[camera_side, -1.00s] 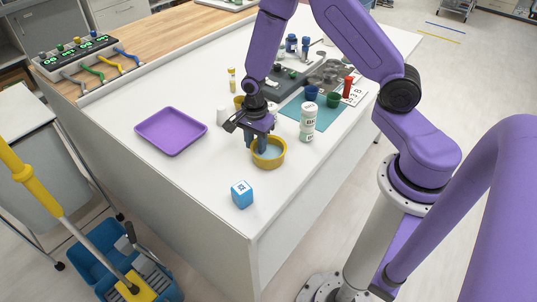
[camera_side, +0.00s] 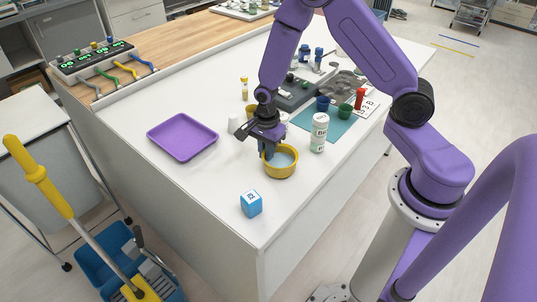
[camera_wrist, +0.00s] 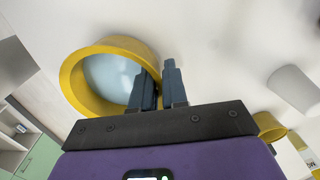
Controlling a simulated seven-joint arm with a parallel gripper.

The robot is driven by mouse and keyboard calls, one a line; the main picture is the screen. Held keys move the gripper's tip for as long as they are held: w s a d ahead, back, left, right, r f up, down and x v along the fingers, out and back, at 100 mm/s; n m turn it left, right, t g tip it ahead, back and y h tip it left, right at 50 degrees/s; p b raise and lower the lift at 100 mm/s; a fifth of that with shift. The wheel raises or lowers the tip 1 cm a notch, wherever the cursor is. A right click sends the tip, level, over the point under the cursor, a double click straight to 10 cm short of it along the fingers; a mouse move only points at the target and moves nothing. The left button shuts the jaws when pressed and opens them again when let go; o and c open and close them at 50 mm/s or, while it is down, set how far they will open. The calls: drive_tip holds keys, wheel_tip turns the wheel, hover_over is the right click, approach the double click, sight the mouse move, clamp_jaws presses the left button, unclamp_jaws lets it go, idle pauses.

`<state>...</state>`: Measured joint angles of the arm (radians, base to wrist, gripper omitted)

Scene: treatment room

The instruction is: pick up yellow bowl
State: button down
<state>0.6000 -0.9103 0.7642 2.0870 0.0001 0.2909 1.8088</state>
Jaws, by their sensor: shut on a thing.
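The yellow bowl (camera_side: 281,173) has a pale blue inside and is at the near part of the white table, level. In the wrist view, the bowl (camera_wrist: 75,85) fills the upper left. My gripper (camera_side: 268,152) reaches down at the bowl's left rim. In the wrist view, one finger of my gripper (camera_wrist: 157,80) is on the inner side of the rim and the other on the outer side, shut on the wall. Any gap between bowl and table is too small to tell.
A blue lettered cube (camera_side: 251,204) lies in front of the bowl, and a purple tray (camera_side: 182,137) lies left. A white bottle (camera_side: 319,132) stands close on the right. Blue (camera_side: 323,103) and green (camera_side: 345,111) cups sit behind on a teal mat (camera_side: 318,126). A white cylinder (camera_wrist: 295,90) is near my gripper.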

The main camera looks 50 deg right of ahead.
sight(279, 166)
drive_tip(key=shift+r, duration=0.45)
drive_tip(key=s+r, duration=1.1)
drive_tip(key=s, duration=0.3)
drive_tip(key=shift+d+r, duration=0.25)
drive_tip(key=shift+d, duration=0.15)
